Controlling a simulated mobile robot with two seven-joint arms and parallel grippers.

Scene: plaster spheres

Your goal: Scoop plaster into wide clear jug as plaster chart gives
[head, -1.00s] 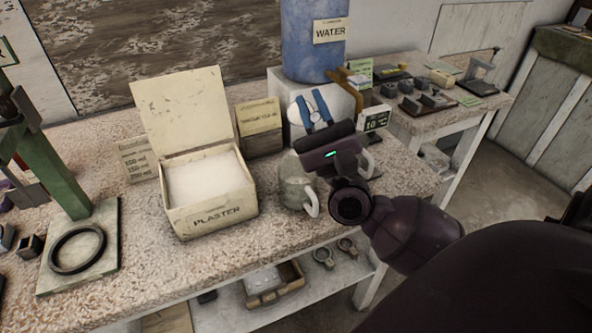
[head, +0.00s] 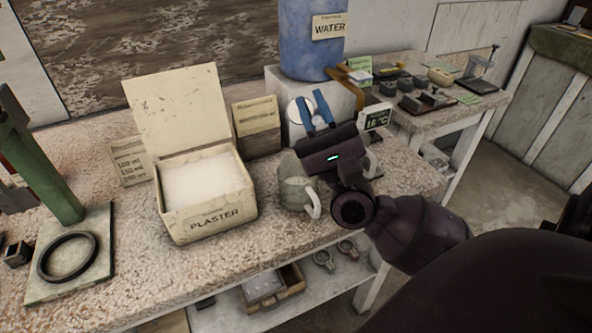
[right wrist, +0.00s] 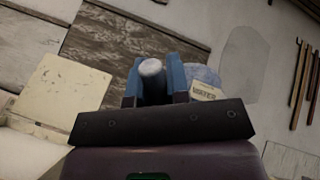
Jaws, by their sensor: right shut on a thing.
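An open box of white plaster (head: 208,217) stands on the speckled bench, its lid raised at the back. A grey, see-through jug (head: 294,193) with a white handle stands to its right, partly hidden by my right gripper (head: 318,108). That gripper is raised over the bench beyond the jug, its blue fingers shut on a slim, pale-ended thing (right wrist: 152,68), seemingly the scoop; its shape is mostly hidden. Cards stand left of the box (head: 130,160) and behind it (head: 255,115); I cannot read them fully or tell which is the plaster chart. My left gripper is out of view.
A blue water tank (head: 305,55) stands on a white block at the back. A small display (head: 376,117) reads about 16 °C. Another handle shows behind my right gripper. A green stand with a dark ring (head: 68,257) is at left. The bench front is clear.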

